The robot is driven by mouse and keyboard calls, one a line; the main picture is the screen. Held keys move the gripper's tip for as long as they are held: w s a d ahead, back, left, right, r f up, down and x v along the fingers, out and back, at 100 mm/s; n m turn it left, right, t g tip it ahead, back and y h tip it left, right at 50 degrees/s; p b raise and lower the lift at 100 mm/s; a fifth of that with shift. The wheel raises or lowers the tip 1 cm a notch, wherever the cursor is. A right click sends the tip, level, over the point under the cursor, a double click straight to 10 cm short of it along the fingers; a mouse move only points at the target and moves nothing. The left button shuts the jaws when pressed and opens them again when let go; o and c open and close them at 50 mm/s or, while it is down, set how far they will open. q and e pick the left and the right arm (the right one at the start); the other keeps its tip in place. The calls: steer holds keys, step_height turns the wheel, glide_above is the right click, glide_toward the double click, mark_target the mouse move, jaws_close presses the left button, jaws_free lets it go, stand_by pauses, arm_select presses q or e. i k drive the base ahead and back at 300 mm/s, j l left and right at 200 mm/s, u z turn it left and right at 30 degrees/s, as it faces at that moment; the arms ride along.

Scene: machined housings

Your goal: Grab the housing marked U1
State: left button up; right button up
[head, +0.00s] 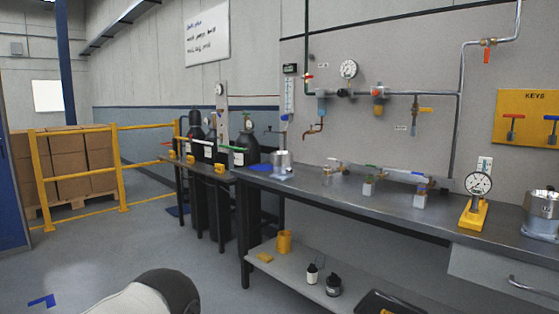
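A silvery machined housing (543,208) stands upright on the workbench at the right edge of the head view, partly cut off by the frame. A small dark mark shows on its side, too small to read surely. A second silvery housing (282,165) stands on the far left end of the same bench. No mark can be read on it. A white and dark grey link of my own arm shows at the bottom left. Neither gripper is in view.
The grey workbench (330,196) runs along the wall. A dial gauge on a yellow stand (473,215) is left of the right housing. Small valve fittings (369,187) sit mid-bench. A lower shelf (300,280) holds bottles. Yellow railing (80,205) stands left; floor between is mostly clear.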

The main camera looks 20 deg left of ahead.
mark_target(281, 161)
steer(key=i+j+z, duration=0.15)
steer(key=i+j, duration=0.15)
steer(key=j, duration=0.65)
steer(key=i+j+z, duration=0.2)
steer(key=j, duration=0.75)
steer(key=i+j+z, duration=0.15)
steer(key=j, duration=0.8)
steer(key=i+j+z, duration=0.2)
steer(key=j, duration=0.85)
steer(key=j+z, duration=0.15)
steer(key=j, duration=0.85)
steer(key=i, duration=0.05)
